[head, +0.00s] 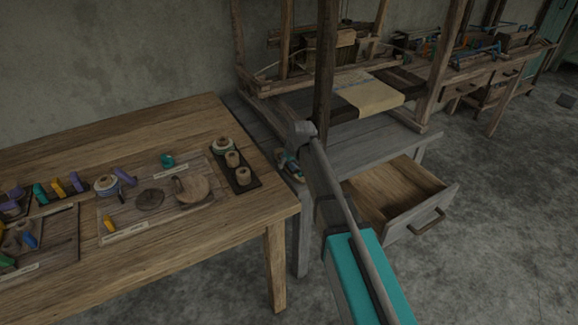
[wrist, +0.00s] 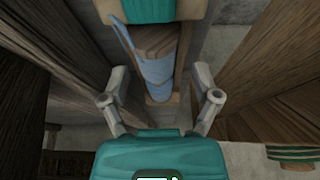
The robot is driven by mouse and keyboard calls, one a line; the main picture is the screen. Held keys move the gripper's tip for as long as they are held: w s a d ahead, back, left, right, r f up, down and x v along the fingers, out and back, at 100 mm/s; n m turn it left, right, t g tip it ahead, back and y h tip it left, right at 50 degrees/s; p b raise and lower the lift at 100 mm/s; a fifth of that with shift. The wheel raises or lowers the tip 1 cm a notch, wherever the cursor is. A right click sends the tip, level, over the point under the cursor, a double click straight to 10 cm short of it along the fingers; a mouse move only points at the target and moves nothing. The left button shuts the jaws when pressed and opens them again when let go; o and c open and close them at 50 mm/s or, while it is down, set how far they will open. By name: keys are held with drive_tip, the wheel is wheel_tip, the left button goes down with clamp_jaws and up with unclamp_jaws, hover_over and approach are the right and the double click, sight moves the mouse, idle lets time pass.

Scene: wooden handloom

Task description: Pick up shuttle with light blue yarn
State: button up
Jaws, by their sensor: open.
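In the wrist view, the shuttle with light blue yarn (wrist: 156,72) is a narrow wooden piece with light blue yarn around it. It lies lengthwise up the picture, between my gripper's fingers. My gripper (wrist: 159,84) is open, with one finger on each side and visible gaps to the shuttle. A teal item (wrist: 150,10) covers part of the view at the shuttle's upper end. In the head view, small shuttle-like items (head: 290,163) sit on the grey bench beside my arm.
A wooden table (head: 250,214) with yarn spools and trays stands at left. The loom's dark post (head: 325,70) rises close to my arm. An open drawer (head: 425,222) juts out at right. Dark wooden beams (wrist: 65,50) flank the fingers in the wrist view.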

drive_tip(key=c, duration=1)
drive_tip(key=shift+r, duration=0.15)
wheel_tip(320, 180, up, 3)
drive_tip(key=p, duration=0.3)
drive_tip(key=s+d+r+p, duration=0.3)
drive_tip(key=s+r+p, duration=0.6)
drive_tip(key=s, duration=0.4)
drive_tip(key=shift+s+d+r+p, duration=0.25)
drive_tip(key=shift+r+p, duration=0.1)
drive_tip(key=shift+p, duration=0.15)
